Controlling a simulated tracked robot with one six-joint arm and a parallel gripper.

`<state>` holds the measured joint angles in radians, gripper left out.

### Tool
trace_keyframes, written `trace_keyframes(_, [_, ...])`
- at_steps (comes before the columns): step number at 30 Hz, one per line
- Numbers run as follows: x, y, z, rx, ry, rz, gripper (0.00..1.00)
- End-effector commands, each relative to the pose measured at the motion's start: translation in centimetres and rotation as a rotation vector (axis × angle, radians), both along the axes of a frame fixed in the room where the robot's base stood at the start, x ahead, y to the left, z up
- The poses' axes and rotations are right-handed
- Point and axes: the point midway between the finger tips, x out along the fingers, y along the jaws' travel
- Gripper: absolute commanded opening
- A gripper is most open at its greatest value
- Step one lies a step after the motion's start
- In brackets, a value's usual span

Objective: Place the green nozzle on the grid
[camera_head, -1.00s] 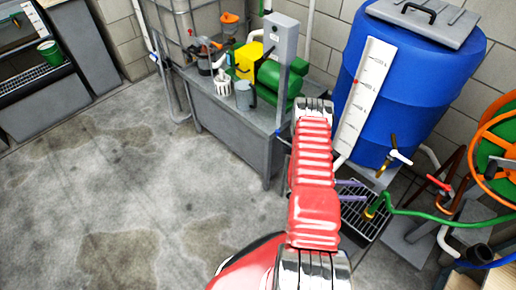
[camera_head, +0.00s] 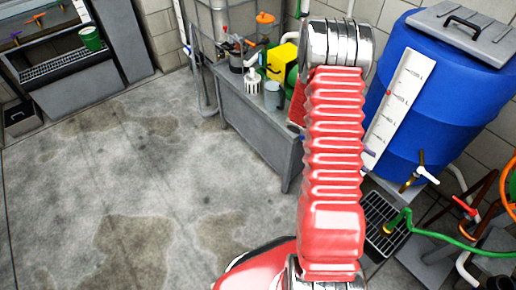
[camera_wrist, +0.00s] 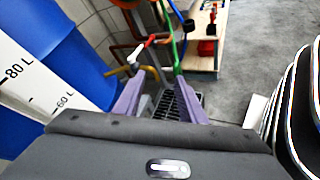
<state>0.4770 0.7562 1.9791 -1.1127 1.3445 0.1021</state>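The green nozzle (camera_head: 398,217) is the end of a green hose, with a brass-coloured tip. It appears at the right part of the black grid (camera_head: 374,210), a slatted grate low beside the blue barrel. I cannot tell whether the nozzle touches the grid. My gripper (camera_wrist: 160,76) shows two purple fingers in the wrist view, spread apart with nothing seen held between them. The grid (camera_wrist: 168,106) shows beyond and between the fingers, and the green hose rises past the fingertips. In the head view my arm hides most of the gripper.
The blue barrel (camera_head: 440,100) with its white scale (camera_head: 400,105) stands close beside my gripper. A brass tap with a white handle (camera_head: 427,174) juts from it. A grey bench (camera_head: 255,125) with pump parts stands behind my arm. The floor (camera_head: 130,190) at left is open.

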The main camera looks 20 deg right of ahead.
Motion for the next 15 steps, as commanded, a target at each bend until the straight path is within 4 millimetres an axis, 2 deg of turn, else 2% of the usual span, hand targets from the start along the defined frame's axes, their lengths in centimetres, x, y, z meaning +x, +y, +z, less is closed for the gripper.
trace_keyframes(1, [0.5,0.8,1.2,0.002,-0.037,-0.005,0.37])
trace_keyframes(3, [0.9,1.9,2.4,0.013,-0.082,-0.016,0.37])
trace_keyframes(15, [2.6,8.8,8.5,0.089,-0.354,-0.059,0.37])
